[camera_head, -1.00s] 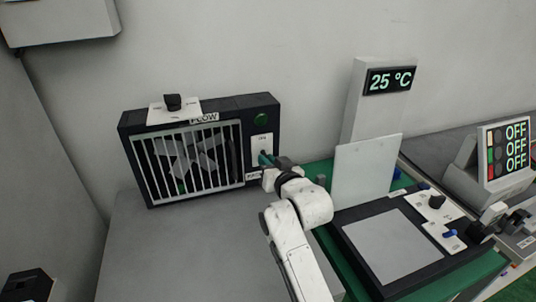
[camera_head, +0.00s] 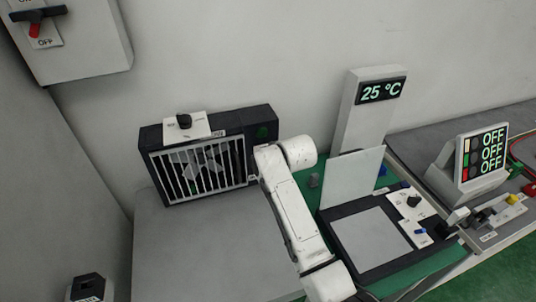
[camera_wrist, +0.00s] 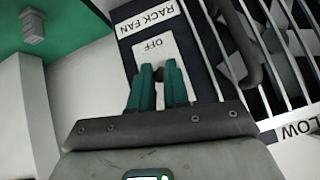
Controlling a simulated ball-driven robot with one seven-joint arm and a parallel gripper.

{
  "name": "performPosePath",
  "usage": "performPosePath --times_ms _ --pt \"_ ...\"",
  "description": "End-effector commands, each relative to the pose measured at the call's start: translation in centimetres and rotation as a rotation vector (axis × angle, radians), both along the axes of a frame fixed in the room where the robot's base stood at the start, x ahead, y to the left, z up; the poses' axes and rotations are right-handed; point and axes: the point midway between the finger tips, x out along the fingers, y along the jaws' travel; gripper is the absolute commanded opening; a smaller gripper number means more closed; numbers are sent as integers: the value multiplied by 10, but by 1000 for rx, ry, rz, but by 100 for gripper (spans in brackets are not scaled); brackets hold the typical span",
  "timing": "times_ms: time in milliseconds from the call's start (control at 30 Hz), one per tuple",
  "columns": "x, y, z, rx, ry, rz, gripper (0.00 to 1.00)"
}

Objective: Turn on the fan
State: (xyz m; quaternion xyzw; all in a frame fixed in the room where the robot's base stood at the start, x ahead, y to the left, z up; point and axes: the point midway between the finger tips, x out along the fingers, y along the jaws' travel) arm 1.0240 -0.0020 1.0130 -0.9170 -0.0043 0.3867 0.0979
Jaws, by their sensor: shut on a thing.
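The fan (camera_head: 148,168) is a black box with a white grille, standing against the back wall in the head view. A green round lamp (camera_head: 262,132) sits at its upper right. My arm covers the lower right of the fan and hides my gripper in the head view. In the wrist view, the fan's white switch plate (camera_wrist: 157,48) reads OFF, next to a RACK FAN label (camera_wrist: 147,17). My gripper (camera_wrist: 159,72) has its green fingers close together at this plate, shut on the switch lever, which is mostly hidden between them.
A FLOW plate with a black knob (camera_head: 184,121) is on the fan's top. A 25 °C display (camera_head: 381,91), an upright pale panel (camera_head: 352,180) and a control box are to the right. A wall switch box (camera_head: 90,55) hangs upper left. Grey counter is free before the fan.

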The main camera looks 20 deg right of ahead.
Motion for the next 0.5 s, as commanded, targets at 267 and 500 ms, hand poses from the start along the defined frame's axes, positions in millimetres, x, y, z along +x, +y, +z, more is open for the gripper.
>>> performPosePath --times_ms 267,500 --pt "3 0 6 0 81 0 0" --pt "4 0 5 1 95 0 0"
